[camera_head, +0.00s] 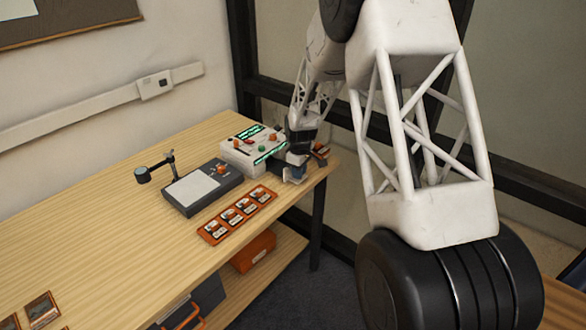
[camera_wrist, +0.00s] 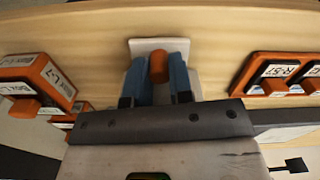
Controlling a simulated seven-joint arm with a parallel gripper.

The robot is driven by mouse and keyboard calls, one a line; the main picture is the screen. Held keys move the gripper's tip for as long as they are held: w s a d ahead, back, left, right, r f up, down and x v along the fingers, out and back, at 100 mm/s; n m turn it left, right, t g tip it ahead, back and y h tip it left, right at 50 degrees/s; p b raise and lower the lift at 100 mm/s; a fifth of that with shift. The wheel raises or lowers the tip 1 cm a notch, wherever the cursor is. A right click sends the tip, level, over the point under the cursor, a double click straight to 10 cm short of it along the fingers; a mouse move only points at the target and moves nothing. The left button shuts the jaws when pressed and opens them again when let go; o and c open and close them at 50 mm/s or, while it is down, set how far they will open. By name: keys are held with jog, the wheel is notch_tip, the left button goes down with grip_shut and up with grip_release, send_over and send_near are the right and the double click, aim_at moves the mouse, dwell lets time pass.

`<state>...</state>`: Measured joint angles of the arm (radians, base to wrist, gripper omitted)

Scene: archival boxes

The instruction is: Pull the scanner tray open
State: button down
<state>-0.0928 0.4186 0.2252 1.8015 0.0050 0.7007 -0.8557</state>
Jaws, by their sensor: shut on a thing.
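The scanner appears to be the white box (camera_head: 250,150) with green displays and coloured buttons, at the far end of the table. My gripper (camera_head: 294,167) is low at its right front side. In the wrist view, the blue fingers of my gripper (camera_wrist: 158,80) are shut on an orange handle (camera_wrist: 158,66). A small white plate (camera_wrist: 160,44) lies around and behind the handle, likely part of the scanner tray. The rest of the tray is hidden by my gripper. I cannot tell how far the tray is out.
An orange box labelled L-7 (camera_wrist: 42,88) is left of my fingers. An orange rack of labelled pieces (camera_head: 237,213) is in front of the scanner. A dark device with a white pad (camera_head: 195,188) and lamp arm stands left. The table's edge is close; left tabletop is mostly clear.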

jog(key=c, duration=1)
grip_release()
jog(key=shift+r, duration=3.95)
